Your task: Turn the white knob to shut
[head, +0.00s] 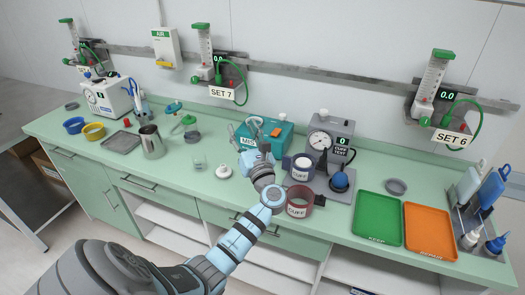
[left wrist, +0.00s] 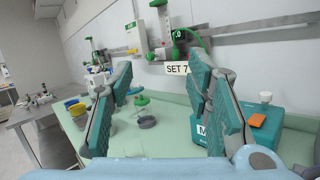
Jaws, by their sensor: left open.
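Another white knob (head: 323,114) tops the grey cuff tester (head: 338,128). My left gripper (head: 262,153) is in front of the teal box in the head view. In the left wrist view my left gripper (left wrist: 160,80) is open and empty, with the teal box right of its fingers. My right gripper is not in view.
A wall rail carries several green flowmeters, among them SET 7 (head: 205,47) and SET 6 (head: 430,82). A green tray (head: 377,220) and an orange tray (head: 430,232) lie at the right. A steel jug (head: 151,142) stands at the left.

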